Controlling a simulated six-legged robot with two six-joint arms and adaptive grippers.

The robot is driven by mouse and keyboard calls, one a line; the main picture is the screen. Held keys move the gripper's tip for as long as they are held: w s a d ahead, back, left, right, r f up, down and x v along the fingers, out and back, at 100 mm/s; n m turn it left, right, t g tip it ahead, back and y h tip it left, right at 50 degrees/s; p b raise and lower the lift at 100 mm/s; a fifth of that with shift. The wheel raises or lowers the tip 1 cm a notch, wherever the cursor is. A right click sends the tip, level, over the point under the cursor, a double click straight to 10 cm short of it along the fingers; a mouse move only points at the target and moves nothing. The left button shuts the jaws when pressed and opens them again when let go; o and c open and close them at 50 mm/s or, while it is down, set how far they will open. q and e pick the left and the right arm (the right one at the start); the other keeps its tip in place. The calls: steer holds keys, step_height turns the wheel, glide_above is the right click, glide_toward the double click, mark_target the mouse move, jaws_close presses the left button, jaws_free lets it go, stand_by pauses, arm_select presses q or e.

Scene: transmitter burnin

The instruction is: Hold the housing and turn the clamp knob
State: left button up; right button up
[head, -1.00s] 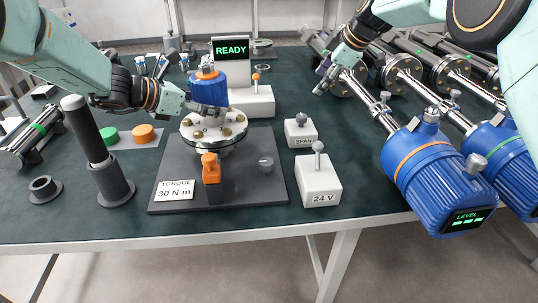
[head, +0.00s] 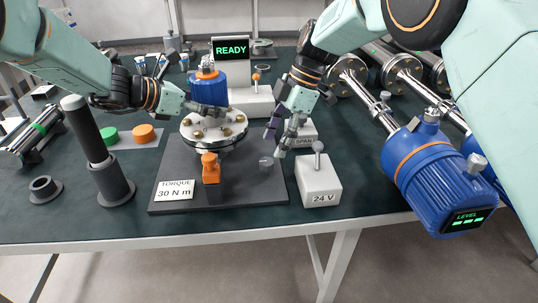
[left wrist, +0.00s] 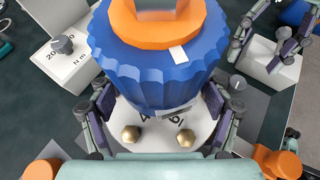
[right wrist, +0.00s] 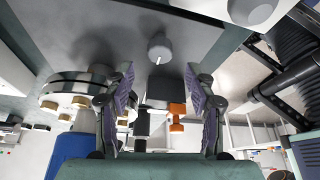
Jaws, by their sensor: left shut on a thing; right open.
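The blue housing (head: 206,88) with an orange ring on top stands upright on a round bolted flange (head: 190,130). My left gripper (head: 208,110) is shut on the housing's lower part; the left wrist view shows its fingers on both sides of the blue ribbed body (left wrist: 160,75). The grey clamp knob (head: 266,162) sits on the dark base plate, right of the flange. My right gripper (head: 276,142) is open, empty and pointing down just above the knob. In the right wrist view the knob (right wrist: 160,48), with a white mark, lies beyond the spread fingertips, apart from them.
An orange clamp (head: 210,168) stands at the flange's front. The "24 V" switch box (head: 320,182) and the SPAN box (head: 308,136) are close right of my right gripper. A display (head: 231,50) reads READY.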

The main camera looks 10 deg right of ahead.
mark_target(267, 160)
steer(key=shift+x, duration=2.55)
steer(key=shift+c, duration=0.5)
steer(key=c, duration=1.1)
